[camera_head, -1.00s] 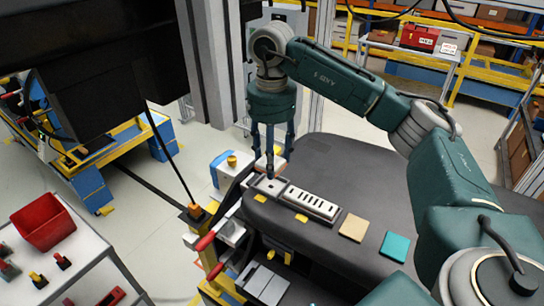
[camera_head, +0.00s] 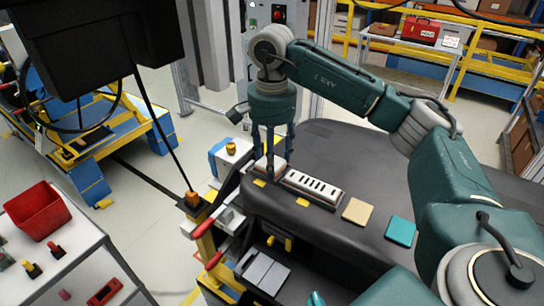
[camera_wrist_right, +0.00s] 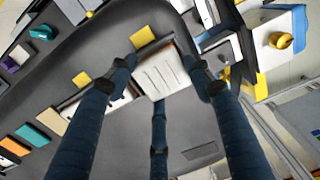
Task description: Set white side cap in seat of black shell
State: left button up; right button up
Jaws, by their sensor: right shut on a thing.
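The white side cap (camera_wrist_right: 165,75) is between the fingers of my right gripper (camera_wrist_right: 167,76), which is shut on it. In the head view the cap (camera_head: 269,164) is partly covered by the fingers of the right gripper (camera_head: 271,170). It is at the left end of the white slotted panel (camera_head: 313,186), near the left edge of the black shell (camera_head: 365,160). The fingers hide where cap and shell meet, so I cannot tell whether it is seated or just above the seat. My left gripper is not in view.
A tan square (camera_head: 357,211) and a teal square (camera_head: 400,231) lie on the shell, right of the slotted panel. Red-handled clamps (camera_head: 222,217) stand at its left edge. A cart with a red bin (camera_head: 37,210) is at the left. The shell's far top is clear.

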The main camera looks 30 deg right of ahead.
jog(key=o, duration=1.2)
jog(key=shift+r, duration=3.8)
jog(key=shift+f, duration=0.1)
